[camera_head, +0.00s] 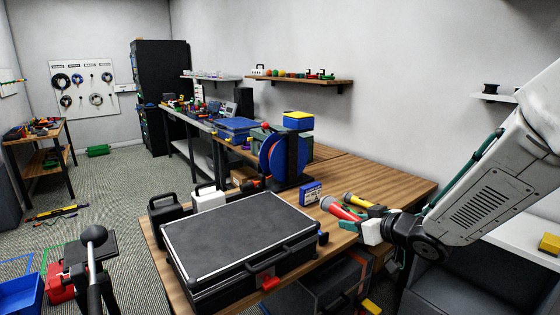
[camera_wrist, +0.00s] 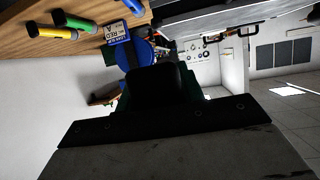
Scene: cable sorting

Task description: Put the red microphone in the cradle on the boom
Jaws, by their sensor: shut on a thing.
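The red microphone (camera_head: 341,208) is at my gripper (camera_head: 356,220) in the head view, over the right part of the wooden bench. The contact is partly hidden by the fingers. The wrist view does not show the red microphone clearly; a dark shape and my own wrist fill its middle. A black stand with a ball-ended rod (camera_head: 94,237) is at the lower left of the head view; I cannot tell whether it is the boom, and no cradle is clear.
A yellow microphone (camera_head: 360,200) lies just behind the red one; it also shows in the wrist view (camera_wrist: 52,31), beside a green one (camera_wrist: 75,20). A blue label card (camera_head: 311,192) stands nearby. A large black case (camera_head: 240,235) covers the bench's front. A cable reel (camera_head: 280,158) stands behind.

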